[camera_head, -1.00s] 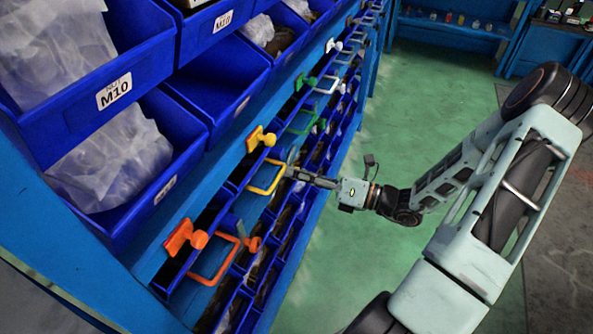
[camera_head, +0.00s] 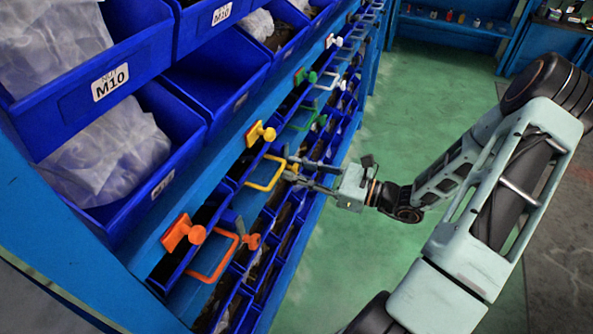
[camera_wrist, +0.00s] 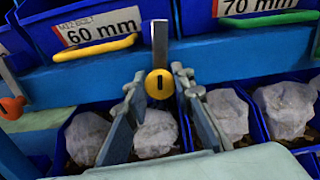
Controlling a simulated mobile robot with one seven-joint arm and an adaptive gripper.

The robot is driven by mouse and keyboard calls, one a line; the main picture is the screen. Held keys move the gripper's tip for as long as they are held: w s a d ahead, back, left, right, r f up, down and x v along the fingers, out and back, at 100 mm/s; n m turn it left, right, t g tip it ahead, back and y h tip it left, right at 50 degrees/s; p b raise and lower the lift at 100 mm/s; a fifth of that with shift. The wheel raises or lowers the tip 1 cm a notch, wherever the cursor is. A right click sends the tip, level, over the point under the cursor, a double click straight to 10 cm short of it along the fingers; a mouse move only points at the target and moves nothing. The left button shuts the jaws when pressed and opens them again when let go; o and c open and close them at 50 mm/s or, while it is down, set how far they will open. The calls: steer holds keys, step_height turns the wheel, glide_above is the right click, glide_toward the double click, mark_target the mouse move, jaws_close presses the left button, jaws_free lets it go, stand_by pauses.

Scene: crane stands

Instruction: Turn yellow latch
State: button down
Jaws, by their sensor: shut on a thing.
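The yellow latch has a round yellow knob (camera_wrist: 159,84) with a grey metal strip (camera_wrist: 159,45) standing upright above it. In the wrist view the knob sits between the fingers of my gripper (camera_wrist: 158,82), which is shut on it. In the head view my gripper (camera_head: 290,169) is at the rack beside the yellow handle (camera_head: 265,175), and its fingers hide most of this knob. Another yellow latch (camera_head: 265,132) with a yellow plate is higher up on the left, apart from my gripper.
An orange handle (camera_head: 214,260) and orange knobs (camera_head: 196,234) are nearer on the rack. A green handle (camera_head: 304,118) is farther along. Blue bins (camera_head: 112,83) with bagged parts rise on the left. The green floor (camera_head: 345,250) right of the rack is clear beside my arm.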

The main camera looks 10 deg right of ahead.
steer(key=shift+n, duration=0.6)
steer(key=c, duration=1.6)
jaws_free()
steer(key=v, duration=1.2)
